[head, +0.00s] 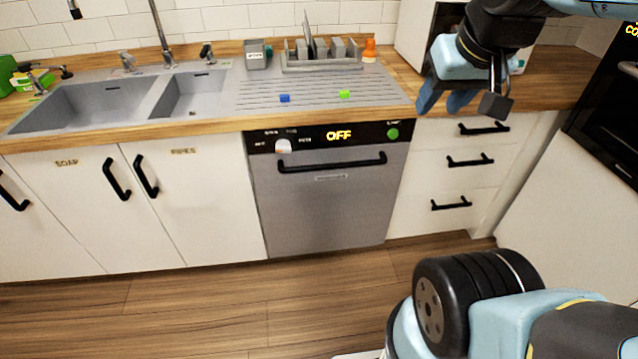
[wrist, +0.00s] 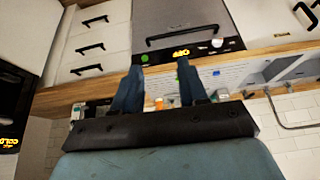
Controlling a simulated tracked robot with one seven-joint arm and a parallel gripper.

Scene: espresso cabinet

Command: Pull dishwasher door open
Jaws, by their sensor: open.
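The dishwasher door (head: 322,212) is a grey steel front below the counter, and it is shut. Its black bar handle (head: 330,164) runs across the top, under a black panel (head: 340,134) with a lit "OFF", a white knob and a green button. My gripper (head: 443,104) is open and empty, up and to the right of the handle, apart from it. In the wrist view, which looks upside down, my gripper's two blue fingers (wrist: 159,66) stand apart, with the door (wrist: 178,14) and handle (wrist: 182,36) beyond them. Nothing hides the handle.
White drawers (head: 440,178) with black handles stand right of the dishwasher. Cupboards (head: 190,205) and a double sink (head: 120,100) lie left. A blue block (head: 285,98), a green block (head: 345,94) and a dish rack (head: 332,62) sit on the counter. Floor before the door is clear.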

